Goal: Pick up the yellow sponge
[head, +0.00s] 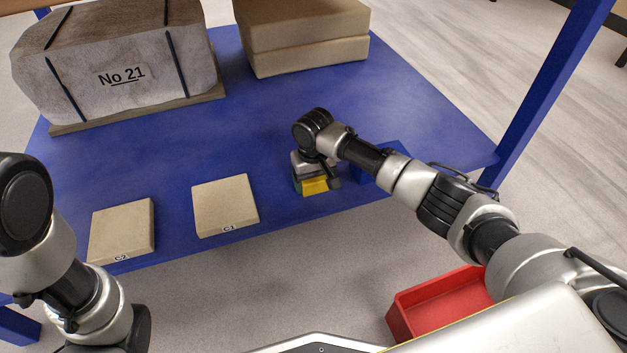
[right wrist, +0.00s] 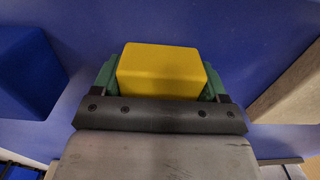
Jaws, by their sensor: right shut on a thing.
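The yellow sponge (head: 315,186) is at the front part of the blue table, partly hidden under my right gripper (head: 316,182). In the right wrist view the yellow sponge (right wrist: 160,70) sits between the two green fingers of my right gripper (right wrist: 160,80), which is shut on it. I cannot tell whether the sponge touches the table. My left arm shows at the left edge of the head view, but its gripper is not in view.
The blue table (head: 270,120) holds two beige blocks, C2 (head: 122,229) and C1 (head: 225,206), left of the sponge. A blue box (head: 385,160) is close on the right. A wrapped block No 21 (head: 120,70) and stacked beige slabs (head: 305,35) stand behind. A red bin (head: 440,303) is below.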

